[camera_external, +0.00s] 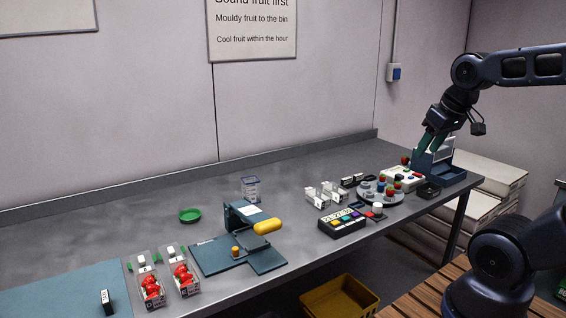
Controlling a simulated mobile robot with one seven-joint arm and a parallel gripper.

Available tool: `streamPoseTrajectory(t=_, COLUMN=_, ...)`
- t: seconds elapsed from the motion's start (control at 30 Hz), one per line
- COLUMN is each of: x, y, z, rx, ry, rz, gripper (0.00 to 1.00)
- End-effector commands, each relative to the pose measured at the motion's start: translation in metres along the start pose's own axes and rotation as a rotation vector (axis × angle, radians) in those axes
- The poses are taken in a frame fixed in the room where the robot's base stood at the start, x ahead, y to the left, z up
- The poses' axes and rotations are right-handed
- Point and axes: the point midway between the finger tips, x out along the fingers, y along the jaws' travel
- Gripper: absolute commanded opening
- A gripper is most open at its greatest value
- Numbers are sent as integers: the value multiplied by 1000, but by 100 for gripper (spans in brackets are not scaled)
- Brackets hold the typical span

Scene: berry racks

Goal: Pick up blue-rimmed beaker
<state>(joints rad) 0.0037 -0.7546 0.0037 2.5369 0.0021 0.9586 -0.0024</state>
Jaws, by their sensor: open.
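What looks like the blue-rimmed beaker (250,189) is a small clear container with a bluish top edge. It stands upright on the grey table (110,212), toward the back near the middle.
A green dish (189,215) lies left of the beaker. A blue device with a yellow handle (267,226) stands just in front of it. Red berry punnets (151,285) are at front left. A button timer (345,223) and a round carousel (366,196) crowd the right.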

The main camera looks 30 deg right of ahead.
Motion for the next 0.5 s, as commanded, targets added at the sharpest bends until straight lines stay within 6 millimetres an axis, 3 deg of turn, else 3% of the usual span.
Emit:
streamPoseTrajectory(t=0.03, x=0, y=0, z=0, rx=0, ry=0, rz=0, gripper=59)
streamPoseTrajectory(t=0.13, x=0, y=0, z=0, rx=0, ry=0, rz=0, gripper=76)
streamPoseTrajectory(t=0.5, x=0, y=-1, z=-8, rx=2, ry=-2, rz=-2, gripper=76)
